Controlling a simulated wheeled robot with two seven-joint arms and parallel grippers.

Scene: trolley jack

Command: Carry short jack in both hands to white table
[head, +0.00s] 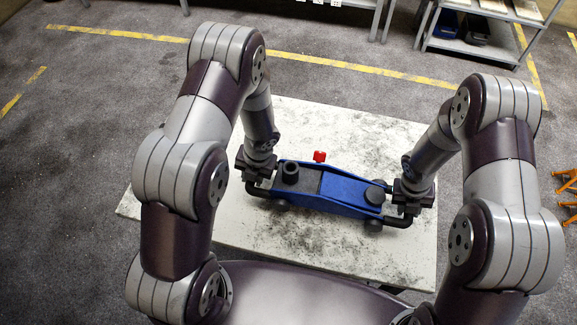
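The short jack (335,190) is blue with black end bars, dark wheels, a round black pad on its right part, a black cup on its left part and a red knob (319,156) behind it. It is over the middle of the white table (300,125), roughly level; I cannot tell whether its wheels touch the top. My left gripper (257,178) is at the jack's left end bar, and my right gripper (407,203) is at its right end bar. Both seem to touch the bars, but the fingertips are too small and dark to show their closure.
The white table top has dark speckled stains and is otherwise clear around the jack. A grey shelf (475,48) with dark items stands at the back right. Orange stands (566,192) are at the right edge. Yellow lines (350,69) mark the open grey floor beyond the table.

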